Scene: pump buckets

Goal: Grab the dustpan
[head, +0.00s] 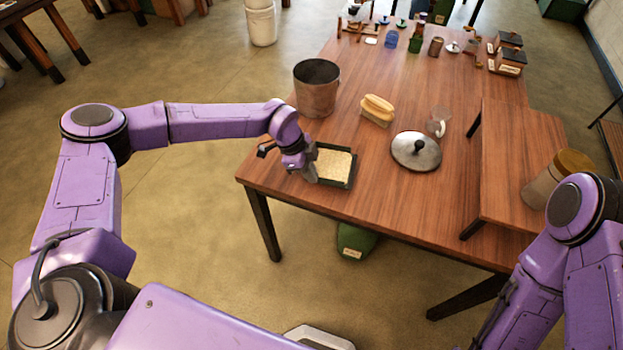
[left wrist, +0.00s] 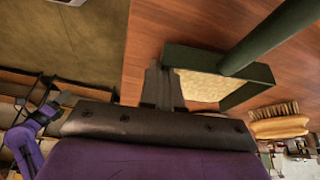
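The dustpan (head: 346,180) is a dark green square pan with a pale yellow, grainy-looking inside, at the table's near left corner. In the left wrist view the dustpan (left wrist: 255,82) shows large, with a thick green bar crossing its upper right. My left gripper (head: 312,176) is at the pan's left side. In the left wrist view the fingers of my left gripper (left wrist: 163,68) are close together, one on each side of the pan's wall, and look shut on it. The fingertips' contact is partly hidden. My right gripper is out of view.
The wooden table (head: 400,205) also bears a metal bucket (head: 316,95), a brush (head: 376,110), a round lid (head: 416,151) and a clear cup (head: 438,121). A raised wooden stand (head: 515,150) is at right with a jar (head: 550,180). Small items crowd the far end.

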